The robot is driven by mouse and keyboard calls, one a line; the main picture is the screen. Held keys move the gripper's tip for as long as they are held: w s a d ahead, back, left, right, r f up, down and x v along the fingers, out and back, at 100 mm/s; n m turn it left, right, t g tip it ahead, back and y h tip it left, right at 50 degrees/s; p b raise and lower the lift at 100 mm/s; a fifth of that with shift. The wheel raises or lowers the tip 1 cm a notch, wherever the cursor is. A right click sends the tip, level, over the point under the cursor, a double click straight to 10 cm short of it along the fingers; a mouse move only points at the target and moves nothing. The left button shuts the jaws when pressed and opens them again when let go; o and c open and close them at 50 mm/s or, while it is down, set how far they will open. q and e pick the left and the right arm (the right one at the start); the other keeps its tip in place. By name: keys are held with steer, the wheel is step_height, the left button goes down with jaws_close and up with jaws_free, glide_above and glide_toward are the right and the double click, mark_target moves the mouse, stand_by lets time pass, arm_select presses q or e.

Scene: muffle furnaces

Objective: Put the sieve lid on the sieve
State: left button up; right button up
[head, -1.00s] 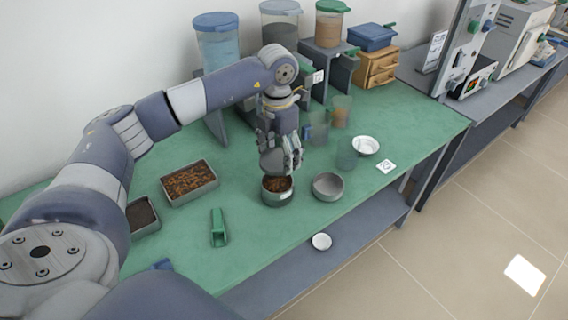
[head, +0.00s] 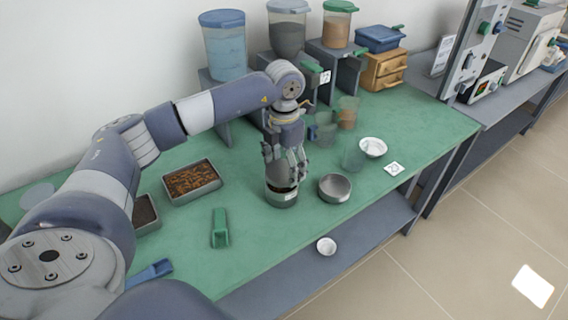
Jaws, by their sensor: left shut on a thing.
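The sieve (head: 284,200) is a short round grey metal pot with a white label, standing on the green bench. A dark strip of its inside shows below the lid. My left gripper (head: 285,172) is directly above it, pointing down, and shut on the grey sieve lid (head: 279,173). The lid is tilted over the sieve's mouth and partly hidden by the fingers. I cannot tell whether it touches the rim. My right gripper is not in view.
An empty grey bowl (head: 335,188) stands close to the right of the sieve. A tray (head: 193,203) of brown bits and a green scoop (head: 220,229) lie to the left. Clear cups (head: 353,158) and a white bowl (head: 373,148) are at the right.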

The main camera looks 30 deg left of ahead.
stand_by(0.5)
arm_select(q)
steer(key=shift+f+b, duration=0.45)
steer(key=shift+f, duration=0.15)
steer(key=shift+f, duration=0.35)
stand_by(0.4)
steer(key=o, duration=1.1)
steer(key=shift+o, duration=0.6)
steer(key=shift+r+p, duration=2.15)
steer(key=shift+r, duration=1.4)
